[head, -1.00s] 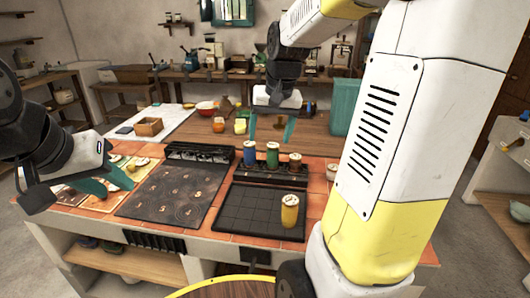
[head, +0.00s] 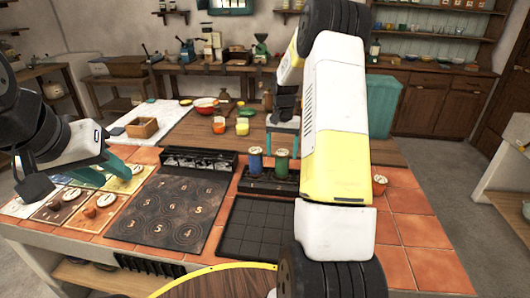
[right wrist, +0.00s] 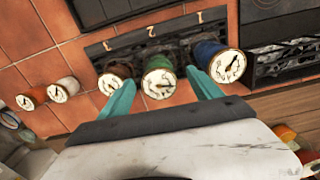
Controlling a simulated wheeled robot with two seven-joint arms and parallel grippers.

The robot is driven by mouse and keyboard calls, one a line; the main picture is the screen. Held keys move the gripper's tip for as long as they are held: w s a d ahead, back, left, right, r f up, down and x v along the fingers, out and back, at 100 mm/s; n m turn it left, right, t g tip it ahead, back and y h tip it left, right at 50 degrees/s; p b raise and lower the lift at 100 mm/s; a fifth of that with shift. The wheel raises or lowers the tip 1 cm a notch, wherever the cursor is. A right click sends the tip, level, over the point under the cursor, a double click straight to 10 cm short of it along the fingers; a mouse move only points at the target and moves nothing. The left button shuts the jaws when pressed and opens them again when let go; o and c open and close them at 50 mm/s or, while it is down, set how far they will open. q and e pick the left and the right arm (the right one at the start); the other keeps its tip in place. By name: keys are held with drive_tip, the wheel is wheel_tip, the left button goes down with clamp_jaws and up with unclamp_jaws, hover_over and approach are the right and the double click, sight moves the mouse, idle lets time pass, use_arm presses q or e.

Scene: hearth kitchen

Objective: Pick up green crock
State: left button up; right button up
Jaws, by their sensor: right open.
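The green crock (head: 281,162) stands upright in the dark rack behind the grid tray, beside the blue crock (head: 255,161). In the right wrist view the green crock (right wrist: 158,80) shows its pale marked lid, between the brown crock (right wrist: 113,78) and the blue crock (right wrist: 212,64). My right gripper (head: 284,140) is open, with its teal fingers above and behind the rack. In the right wrist view its fingertips (right wrist: 160,88) appear on either side of the green crock, not closed on it. My left gripper (head: 107,168) is open and empty above the cards at left.
The grid tray (head: 248,232) lies in front of the rack, partly behind my right arm. A numbered dark board (head: 165,210) is left of it. Another crock (head: 379,185) stands right of my arm. Bare tiles (head: 420,230) lie at the right.

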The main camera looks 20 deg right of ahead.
sight(282, 167)
drive_tip(key=shift+w+f, duration=0.2)
drive_tip(key=shift+f, duration=0.4)
drive_tip(key=f, duration=0.7)
drive_tip(key=shift+d, duration=0.25)
drive_tip(key=shift+r, duration=0.1)
clamp_jaws()
